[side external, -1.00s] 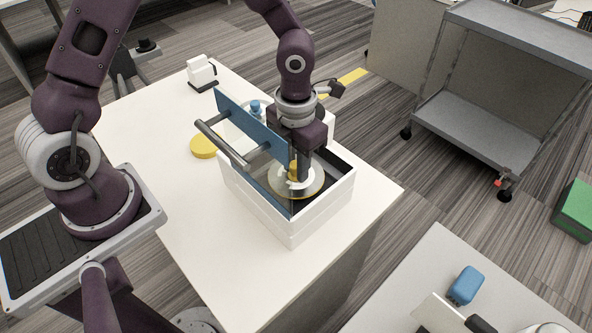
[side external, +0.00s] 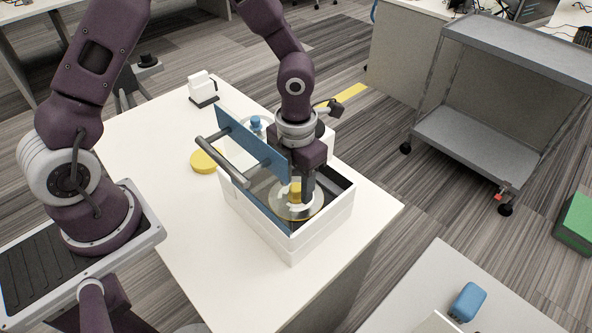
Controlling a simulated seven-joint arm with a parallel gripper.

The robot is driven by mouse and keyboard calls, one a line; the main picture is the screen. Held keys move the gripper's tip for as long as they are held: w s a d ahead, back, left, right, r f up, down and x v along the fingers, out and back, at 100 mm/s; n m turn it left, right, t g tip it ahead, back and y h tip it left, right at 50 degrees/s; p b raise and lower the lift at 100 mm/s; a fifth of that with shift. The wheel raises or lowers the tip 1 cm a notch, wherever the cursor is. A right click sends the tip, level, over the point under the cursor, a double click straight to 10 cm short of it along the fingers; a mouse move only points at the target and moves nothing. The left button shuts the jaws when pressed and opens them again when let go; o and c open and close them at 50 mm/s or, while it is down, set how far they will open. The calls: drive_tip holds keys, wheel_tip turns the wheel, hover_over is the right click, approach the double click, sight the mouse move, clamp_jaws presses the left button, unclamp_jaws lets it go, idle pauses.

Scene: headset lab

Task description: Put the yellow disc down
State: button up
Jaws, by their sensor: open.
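A round disc with a yellow rim, a pale top and a yellow knob (side external: 295,188) lies inside the white open-topped box (side external: 292,245). My gripper (side external: 303,192) reaches down into the box, with its jaws at the knob. It is open; one dark finger shows at the knob's right, and the other is hard to make out. Whether a finger still touches the knob, I cannot tell. A second, plain yellow disc (side external: 206,161) lies on the white table, left of the box.
A blue panel with a grey bar handle (side external: 222,162) stands along the box's left side, close to my gripper. A blue-knobbed piece (side external: 256,123) is behind it. A small white device (side external: 202,86) stands at the table's back. The table front left is clear.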

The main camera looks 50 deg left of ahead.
sight(296, 187)
wheel_tip(296, 187, up, 11)
